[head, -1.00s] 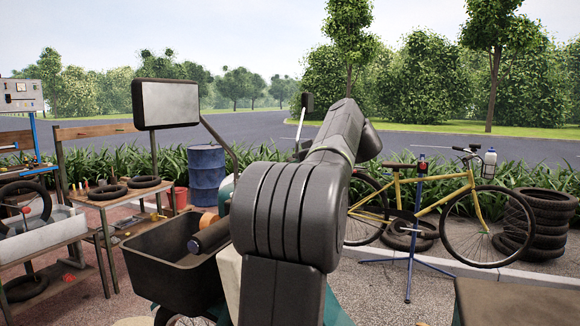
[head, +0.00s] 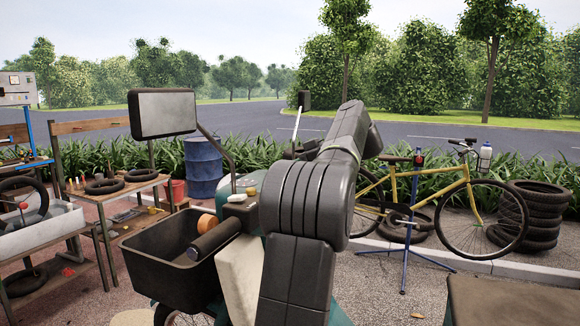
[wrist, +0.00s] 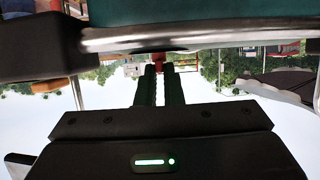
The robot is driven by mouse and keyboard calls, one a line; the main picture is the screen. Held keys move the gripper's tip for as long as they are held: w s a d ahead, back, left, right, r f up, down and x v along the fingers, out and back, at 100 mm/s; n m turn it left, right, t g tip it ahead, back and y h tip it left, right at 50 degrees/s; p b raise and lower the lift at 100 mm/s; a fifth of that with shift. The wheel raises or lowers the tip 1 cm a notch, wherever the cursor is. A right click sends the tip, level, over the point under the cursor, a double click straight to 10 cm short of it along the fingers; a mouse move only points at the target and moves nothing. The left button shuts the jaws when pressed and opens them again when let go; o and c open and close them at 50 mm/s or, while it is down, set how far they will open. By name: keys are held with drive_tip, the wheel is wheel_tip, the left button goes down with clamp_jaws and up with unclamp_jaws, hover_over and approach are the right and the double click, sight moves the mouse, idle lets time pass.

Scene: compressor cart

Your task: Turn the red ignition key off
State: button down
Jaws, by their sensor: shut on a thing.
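The red ignition key (wrist: 158,58) shows in the wrist view at the tips of my gripper, just below the underside of a dark green panel. My gripper (wrist: 159,72) has its two dark fingers close together and is shut on the key. The picture there looks upside down, and the fingers cover part of the key, so its turn angle is unclear. In the head view my arm hides the gripper and key. The scooter (head: 240,270) there shows its cream and green body, a dark handlebar grip (head: 214,240) and a mirror (head: 163,113).
A black basket (head: 155,273) hangs at the scooter's front left. A silver bar (wrist: 200,38) crosses close above the fingers in the wrist view. A yellow bicycle (head: 440,190) on a blue stand and stacked tyres (head: 527,215) stand at right. A blue barrel (head: 204,168) stands behind.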

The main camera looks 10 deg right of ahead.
drive_tip(key=c, duration=1.6)
unclamp_jaws()
drive_tip(key=shift+o, duration=0.2)
drive_tip(key=v, duration=1.3)
drive_tip(key=shift+s+d+r, duration=0.15)
drive_tip(key=shift+s+d, duration=0.05)
drive_tip(key=shift+d, duration=0.1)
drive_tip(key=shift+w+a, duration=0.1)
drive_tip(key=x, duration=1.3)
drive_tip(key=shift+w+a+f, duration=0.15)
drive_tip(key=shift+a+f, duration=0.05)
drive_tip(key=shift+a, duration=0.05)
